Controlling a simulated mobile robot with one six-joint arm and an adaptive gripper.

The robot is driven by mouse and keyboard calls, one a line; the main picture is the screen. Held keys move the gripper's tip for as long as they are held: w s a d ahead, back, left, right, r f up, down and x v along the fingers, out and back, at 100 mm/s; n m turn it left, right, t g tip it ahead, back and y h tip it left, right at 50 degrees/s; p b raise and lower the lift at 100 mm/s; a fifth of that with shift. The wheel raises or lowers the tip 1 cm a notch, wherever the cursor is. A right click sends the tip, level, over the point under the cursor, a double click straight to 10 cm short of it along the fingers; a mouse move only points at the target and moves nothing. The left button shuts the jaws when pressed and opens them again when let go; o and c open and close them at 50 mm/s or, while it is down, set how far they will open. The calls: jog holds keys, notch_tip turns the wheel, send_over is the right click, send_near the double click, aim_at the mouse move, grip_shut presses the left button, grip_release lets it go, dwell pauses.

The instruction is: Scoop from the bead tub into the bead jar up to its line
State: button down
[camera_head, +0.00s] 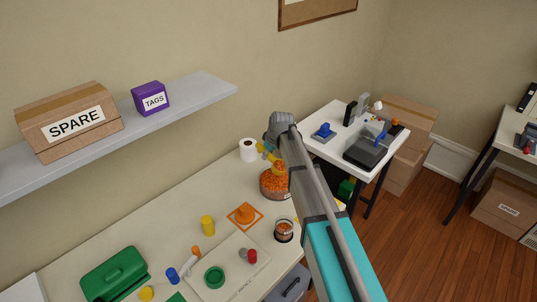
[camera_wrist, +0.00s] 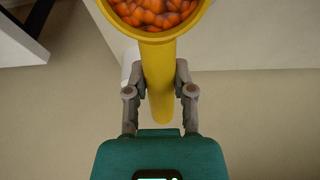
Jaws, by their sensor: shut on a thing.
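My gripper (camera_wrist: 160,88) is shut on the yellow handle of a scoop (camera_wrist: 158,62). The scoop's round bowl, at the top of the wrist view, is heaped with orange beads (camera_wrist: 152,12). In the head view the yellow scoop (camera_head: 279,165) shows beside my wrist, over or just above the bead tub (camera_head: 266,192); I cannot tell whether they touch. The tub is round and clear and holds many orange beads. The bead jar (camera_head: 284,231) stands in front of the tub, small and clear with a dark band, with some orange inside. My arm hides part of the tub's right side.
A white roll (camera_head: 248,150) is behind the tub. A shelf (camera_head: 190,98) overhangs the table's back.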

dwell(0.4)
notch_tip(320, 180, up, 14)
jog(key=p, duration=1.4)
jog(key=shift+s, duration=0.1)
